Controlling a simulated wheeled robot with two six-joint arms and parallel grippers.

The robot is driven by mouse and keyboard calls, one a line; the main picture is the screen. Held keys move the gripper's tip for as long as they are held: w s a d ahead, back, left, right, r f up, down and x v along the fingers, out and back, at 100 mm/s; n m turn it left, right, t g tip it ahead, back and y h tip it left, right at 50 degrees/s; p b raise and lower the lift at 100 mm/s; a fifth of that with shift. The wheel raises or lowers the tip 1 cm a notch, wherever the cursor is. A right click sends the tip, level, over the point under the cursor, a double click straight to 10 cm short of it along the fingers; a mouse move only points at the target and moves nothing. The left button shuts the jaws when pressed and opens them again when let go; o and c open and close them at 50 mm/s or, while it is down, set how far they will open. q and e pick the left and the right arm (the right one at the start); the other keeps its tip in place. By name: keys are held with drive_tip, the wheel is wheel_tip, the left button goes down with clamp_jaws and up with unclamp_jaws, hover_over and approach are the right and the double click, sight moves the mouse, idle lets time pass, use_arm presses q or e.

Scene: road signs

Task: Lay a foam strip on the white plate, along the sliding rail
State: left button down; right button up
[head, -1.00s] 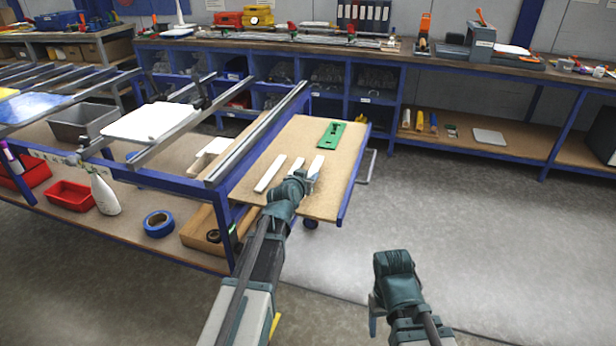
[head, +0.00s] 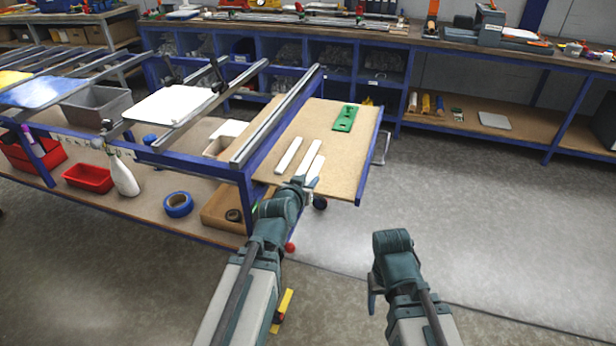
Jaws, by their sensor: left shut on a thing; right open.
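The white plate (head: 168,106) lies flat on the frame at the left, with a grey rail (head: 205,107) running along its right side. White foam strips lie side by side on the brown board: a left one (head: 288,156) and a middle one (head: 308,157). My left gripper (head: 309,182) is at the board's near edge, shut on the rightmost foam strip (head: 316,167). Its fingers are small and partly hidden by the wrist, so I cannot tell if that strip is lifted. My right gripper (head: 372,291) is open and empty over the floor, away from the board.
A green plate (head: 345,118) lies at the board's far side. Another long grey rail (head: 275,117) borders the board on the left, between it and the white plate. A spray bottle (head: 124,178) and blue tape (head: 178,204) sit on the lower shelf. The floor at right is clear.

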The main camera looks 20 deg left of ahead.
sight(308, 182)
use_arm(q)
wheel_tip(308, 182, up, 14)
drive_tip(key=p, duration=1.4)
drive_tip(key=shift+f, duration=0.15)
